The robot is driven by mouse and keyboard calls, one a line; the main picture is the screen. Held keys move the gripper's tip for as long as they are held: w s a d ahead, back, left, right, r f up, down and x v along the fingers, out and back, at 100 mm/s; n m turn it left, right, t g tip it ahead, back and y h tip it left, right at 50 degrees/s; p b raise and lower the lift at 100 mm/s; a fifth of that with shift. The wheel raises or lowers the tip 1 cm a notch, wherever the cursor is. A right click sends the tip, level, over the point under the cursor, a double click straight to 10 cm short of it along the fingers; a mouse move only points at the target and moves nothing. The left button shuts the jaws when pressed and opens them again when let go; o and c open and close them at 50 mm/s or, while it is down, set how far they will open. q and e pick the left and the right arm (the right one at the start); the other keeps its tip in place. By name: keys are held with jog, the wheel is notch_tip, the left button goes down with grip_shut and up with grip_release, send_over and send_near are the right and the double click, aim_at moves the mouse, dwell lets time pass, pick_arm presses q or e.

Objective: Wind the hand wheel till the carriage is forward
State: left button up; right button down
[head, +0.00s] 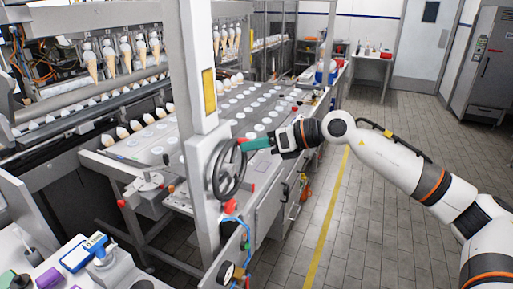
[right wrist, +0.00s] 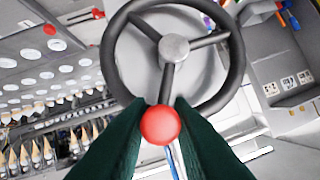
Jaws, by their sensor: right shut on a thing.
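The dark hand wheel (head: 229,170) with spokes is mounted on the side of a pale upright post. In the right wrist view the wheel (right wrist: 239,62) shows its grey hub and a red knob (right wrist: 160,125) at its rim. My right gripper (head: 246,144) reaches in from the right, and its green fingers are shut on the red knob. The fingertips (right wrist: 160,125) lie on both sides of the knob. A row of cones (head: 126,55) hangs in holders at the upper left. I cannot tell which part is the carriage. My left gripper is not in view.
A flat plate with round white openings (head: 232,103) lies behind the post. A small side table (head: 60,262) with a blue-and-white device (head: 84,252) is at the lower left. The tiled floor (head: 375,215) is open right of the yellow line.

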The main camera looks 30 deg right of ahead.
jog(key=shift+s+a+r+n+h, duration=0.2)
jog(key=shift+s+a+n+h, duration=0.1)
jog(key=shift+a+n, duration=0.1)
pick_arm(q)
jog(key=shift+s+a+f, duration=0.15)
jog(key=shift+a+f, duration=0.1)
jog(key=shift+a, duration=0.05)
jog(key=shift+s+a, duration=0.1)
pick_arm(e)
jog(key=shift+f, duration=0.1)
jog(key=c, duration=1.5)
grip_release()
jog(key=shift+a, duration=0.1)
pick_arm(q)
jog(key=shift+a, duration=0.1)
pick_arm(e)
jog(key=shift+o, duration=1)
jog(key=shift+s, duration=0.1)
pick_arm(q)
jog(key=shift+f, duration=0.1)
